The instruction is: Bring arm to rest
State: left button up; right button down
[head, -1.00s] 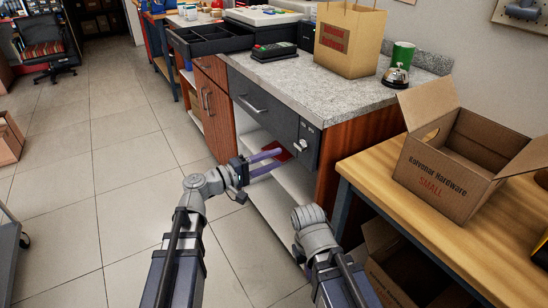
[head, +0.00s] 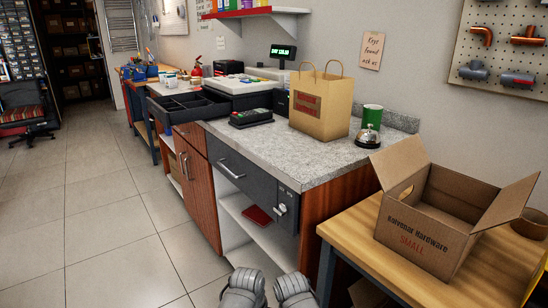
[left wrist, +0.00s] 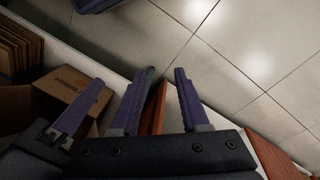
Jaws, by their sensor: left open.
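My left gripper (left wrist: 165,72) shows in the left wrist view with its two purple fingers apart and nothing between them. Another purple finger (left wrist: 80,110) stands to their left, apparently part of my right gripper; whether that gripper is open or shut does not show. In the head view only the grey ends of my two arms show, side by side at the bottom edge, in front of the counter; both grippers are out of that view.
The counter (head: 300,152) has a grey drawer front (head: 245,175) and a red item (head: 257,215) on its shelf. A wooden table (head: 345,225) with an open cardboard box (head: 425,240) stands at right. The floor (head: 120,240) at left is clear.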

pick_arm(q)
notch_tip(320, 180, up, 30)
jog(key=s+a+y+p, duration=0.1)
jog(key=a+y+p, duration=0.1)
jog(key=p, duration=2.8)
jog(key=shift+s+a+m, duration=0.25)
jog(key=shift+a+m, duration=0.05)
